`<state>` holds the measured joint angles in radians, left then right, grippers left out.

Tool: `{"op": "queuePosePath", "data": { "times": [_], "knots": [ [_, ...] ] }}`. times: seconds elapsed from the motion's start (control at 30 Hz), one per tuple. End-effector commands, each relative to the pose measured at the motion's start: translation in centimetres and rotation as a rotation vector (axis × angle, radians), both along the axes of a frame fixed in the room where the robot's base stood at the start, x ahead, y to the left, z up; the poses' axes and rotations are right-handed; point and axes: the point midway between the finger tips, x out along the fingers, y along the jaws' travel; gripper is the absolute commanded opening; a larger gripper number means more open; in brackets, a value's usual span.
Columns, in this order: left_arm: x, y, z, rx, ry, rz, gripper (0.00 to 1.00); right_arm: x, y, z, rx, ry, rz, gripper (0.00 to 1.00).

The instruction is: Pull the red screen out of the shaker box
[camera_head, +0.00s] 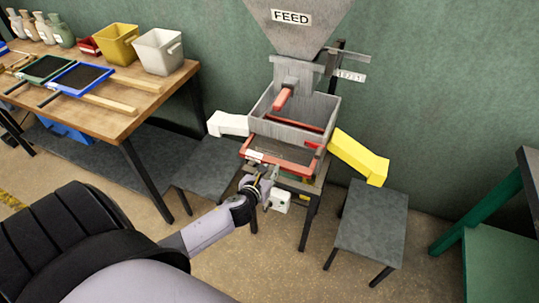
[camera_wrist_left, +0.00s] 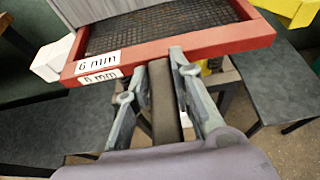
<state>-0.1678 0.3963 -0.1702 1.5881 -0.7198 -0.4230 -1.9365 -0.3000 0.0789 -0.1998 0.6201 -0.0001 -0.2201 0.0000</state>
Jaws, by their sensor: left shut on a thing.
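The red screen (camera_head: 278,169), a red frame with dark mesh, sticks partly out of the front of the grey shaker box (camera_head: 318,108). Its rear part is hidden inside the box. In the left wrist view the red screen (camera_wrist_left: 215,42) carries "6 mm" labels on its front left corner. My left gripper (camera_head: 258,185) is in front of the screen. In the left wrist view the left gripper (camera_wrist_left: 160,68) has its fingers on either side of a dark handle (camera_wrist_left: 164,100) at the screen's front bar and is shut on it. My right gripper is not in view.
A grey feed hopper (camera_head: 297,25) stands above the box. A white spout (camera_head: 228,123) is at left and a yellow spout (camera_head: 358,157) at right, over low grey stands. A wooden table (camera_head: 130,100) at left holds other screens and bins. A green frame (camera_head: 490,225) is at right.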

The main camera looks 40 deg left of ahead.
Motion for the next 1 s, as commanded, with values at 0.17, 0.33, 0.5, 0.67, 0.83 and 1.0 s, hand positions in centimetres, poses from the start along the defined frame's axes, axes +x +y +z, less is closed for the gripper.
{"op": "queuePosePath", "data": {
  "times": [0.17,0.33,0.5,0.67,0.83,1.0],
  "knots": [
    [-1.2,-0.3,0.2,0.001,-0.002,-0.001,0.0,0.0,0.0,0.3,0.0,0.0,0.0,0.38],
    [-2.4,-0.6,0.2,0.001,-0.002,-0.001,0.0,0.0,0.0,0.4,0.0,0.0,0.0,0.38],
    [-3.5,-0.9,0.2,0.0,-0.003,-0.001,0.0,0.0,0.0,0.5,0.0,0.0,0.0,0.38],
    [-4.6,-1.2,0.2,0.0,-0.002,-0.001,0.0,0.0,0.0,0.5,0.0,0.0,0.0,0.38],
    [-5.8,-1.4,0.1,-0.001,-0.002,-0.001,0.0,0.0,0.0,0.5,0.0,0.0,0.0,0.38],
    [-6.9,-1.7,0.2,0.0,-0.002,0.0,0.0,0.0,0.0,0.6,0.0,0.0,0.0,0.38]
  ]
}}
